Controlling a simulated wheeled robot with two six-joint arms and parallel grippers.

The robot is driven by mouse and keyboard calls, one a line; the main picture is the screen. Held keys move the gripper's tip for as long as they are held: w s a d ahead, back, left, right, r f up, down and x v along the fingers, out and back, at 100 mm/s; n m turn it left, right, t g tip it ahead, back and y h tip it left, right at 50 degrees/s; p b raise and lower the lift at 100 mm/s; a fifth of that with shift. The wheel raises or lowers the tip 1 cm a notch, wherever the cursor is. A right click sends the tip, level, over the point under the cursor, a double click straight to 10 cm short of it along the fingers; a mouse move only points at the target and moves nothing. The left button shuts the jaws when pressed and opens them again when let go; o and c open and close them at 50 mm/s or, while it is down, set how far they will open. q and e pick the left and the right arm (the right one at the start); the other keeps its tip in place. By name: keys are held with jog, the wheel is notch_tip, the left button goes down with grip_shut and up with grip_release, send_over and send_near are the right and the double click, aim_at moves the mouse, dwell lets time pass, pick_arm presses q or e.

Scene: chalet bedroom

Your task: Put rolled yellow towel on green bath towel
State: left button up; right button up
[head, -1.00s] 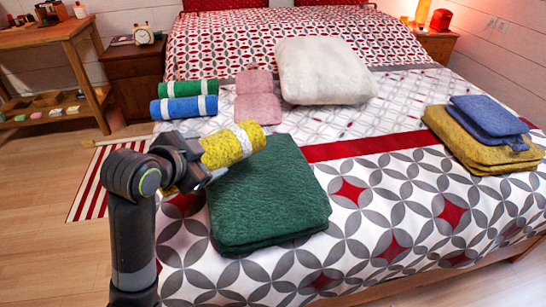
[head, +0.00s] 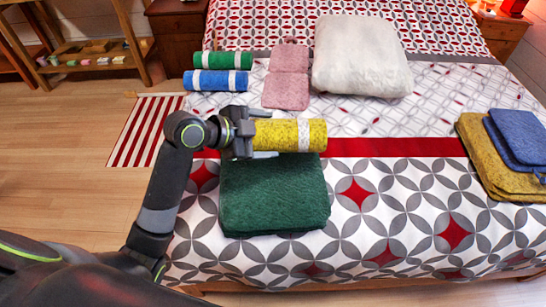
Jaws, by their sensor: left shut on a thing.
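The rolled yellow towel (head: 290,134), with a white band near its right end, is held level by my left gripper (head: 262,138), which is shut on its left end. The green bath towel (head: 273,198) lies folded on the bed, just below the yellow roll in the head view. The roll overlaps the far edge of the green towel in the picture. I cannot tell for sure whether they touch. My right gripper is not in view.
A folded yellow towel (head: 492,160) with blue cloths (head: 519,134) lies at right. The front bedspread (head: 400,215) is clear.

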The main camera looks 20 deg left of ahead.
pick_arm(q)
notch_tip(320, 180, down, 8)
jog(key=shift+f+b, duration=0.2)
jog(key=shift+b, duration=0.35)
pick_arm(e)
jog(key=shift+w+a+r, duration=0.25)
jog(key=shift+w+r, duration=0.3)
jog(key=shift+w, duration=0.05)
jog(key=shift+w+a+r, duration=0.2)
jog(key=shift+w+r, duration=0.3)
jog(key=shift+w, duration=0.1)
pick_arm(q)
jog(key=o, duration=0.8)
jog(key=shift+f, duration=0.1)
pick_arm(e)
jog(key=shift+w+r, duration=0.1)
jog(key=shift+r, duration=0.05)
